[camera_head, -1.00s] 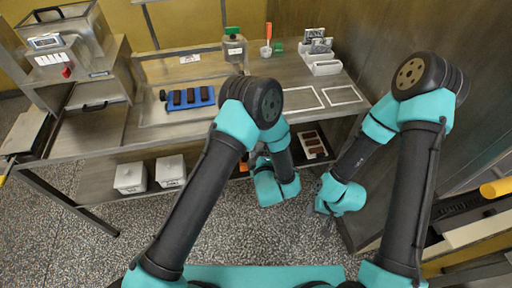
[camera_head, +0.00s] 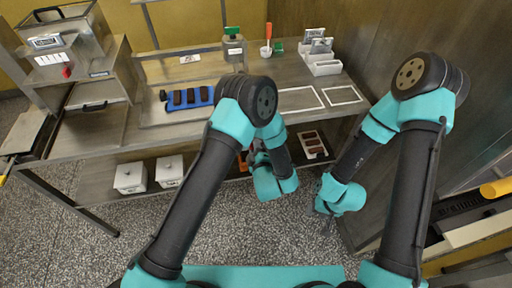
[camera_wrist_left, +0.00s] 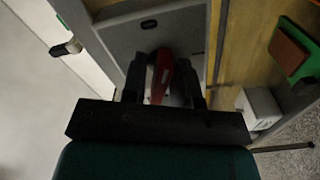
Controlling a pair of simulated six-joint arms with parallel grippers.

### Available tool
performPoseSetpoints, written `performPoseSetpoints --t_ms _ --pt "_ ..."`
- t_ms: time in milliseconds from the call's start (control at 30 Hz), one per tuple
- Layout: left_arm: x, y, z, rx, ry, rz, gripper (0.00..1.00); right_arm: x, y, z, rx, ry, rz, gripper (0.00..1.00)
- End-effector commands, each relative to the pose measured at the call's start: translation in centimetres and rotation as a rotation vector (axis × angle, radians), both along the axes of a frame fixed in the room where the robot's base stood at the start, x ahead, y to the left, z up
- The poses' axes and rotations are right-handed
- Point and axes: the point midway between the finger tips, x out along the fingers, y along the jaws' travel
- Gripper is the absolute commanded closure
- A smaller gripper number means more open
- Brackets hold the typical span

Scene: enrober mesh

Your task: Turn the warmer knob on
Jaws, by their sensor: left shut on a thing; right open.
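The gripper is shut on the knob. In the head view my left arm hides the knob and the fingertips, near the table's front edge. My right gripper (camera_head: 327,215) hangs open and empty over the floor at the right, in front of the table.
The machine (camera_head: 95,55) at the left carries another small red knob (camera_head: 66,72). A blue tray (camera_head: 167,105) with dark bars lies on the table. White lidded boxes (camera_head: 130,178) and a tray of brown bars (camera_head: 326,153) are on the lower shelf. A dark wall stands at the right.

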Motion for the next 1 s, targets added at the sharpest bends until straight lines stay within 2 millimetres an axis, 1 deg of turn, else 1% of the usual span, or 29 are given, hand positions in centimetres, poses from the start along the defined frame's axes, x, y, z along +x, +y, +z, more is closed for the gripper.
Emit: performPoseSetpoints --t_ms 267,467,667,1000 --pt "-0.04 -0.01 -0.03 0.054 0.013 0.0 0.96 0.0 0.0 0.0 0.0 0.0 0.0 0.51" --pt "-0.05 0.0 -0.04 0.156 0.036 -0.001 0.96 0.0 0.0 0.0 0.0 0.0 0.0 0.51" --pt "-0.06 0.0 -0.06 0.31 0.069 0.0 0.96 0.0 0.0 0.0 0.0 0.0 0.0 0.51" --pt "-0.07 0.01 -0.08 0.625 0.138 0.0 0.96 0.0 0.0 0.0 0.0 0.0 0.0 0.51"
